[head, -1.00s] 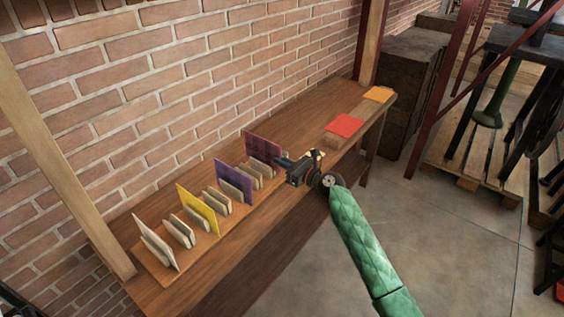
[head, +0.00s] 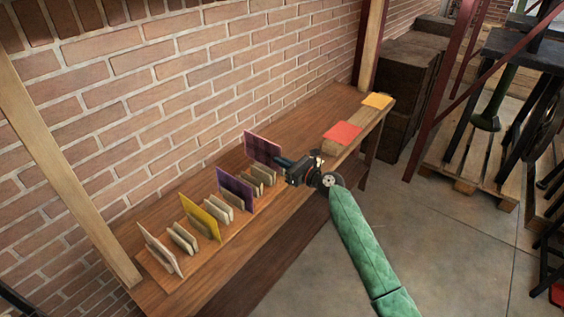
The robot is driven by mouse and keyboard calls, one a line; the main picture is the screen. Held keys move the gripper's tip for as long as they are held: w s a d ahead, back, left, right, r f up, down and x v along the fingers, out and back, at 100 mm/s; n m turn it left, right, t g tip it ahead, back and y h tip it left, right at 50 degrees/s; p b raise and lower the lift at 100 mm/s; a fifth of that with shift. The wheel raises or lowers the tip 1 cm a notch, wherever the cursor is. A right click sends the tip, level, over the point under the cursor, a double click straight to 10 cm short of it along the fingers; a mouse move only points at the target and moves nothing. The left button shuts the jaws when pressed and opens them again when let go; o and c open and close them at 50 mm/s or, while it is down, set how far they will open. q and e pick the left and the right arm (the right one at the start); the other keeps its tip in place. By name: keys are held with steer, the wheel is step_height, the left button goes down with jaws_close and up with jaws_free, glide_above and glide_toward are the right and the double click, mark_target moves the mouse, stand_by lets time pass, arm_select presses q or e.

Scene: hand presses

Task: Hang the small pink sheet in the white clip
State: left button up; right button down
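A pinkish-purple sheet (head: 261,147) stands upright above the far end of the row on the bench. My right gripper (head: 281,161) is at its lower right edge and appears shut on it, though the fingertips are small and dark. The sheet sits a little above the nearby pale clips (head: 263,173). Several pale, cream-coloured clips stand along a wooden strip, with more (head: 218,207) further left; I cannot tell which one is the white clip. My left gripper is not in view.
A purple sheet (head: 235,189), a yellow sheet (head: 203,216) and a pale pinkish sheet (head: 160,249) stand in the row. A red sheet (head: 343,134) and an orange sheet (head: 377,101) lie at the bench's far end. A brick wall (head: 200,80) runs behind the wooden bench (head: 310,215).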

stand_by(0.3)
steer(key=p+v, duration=0.2)
steer(key=v, duration=0.5)
stand_by(0.8)
stand_by(0.4)
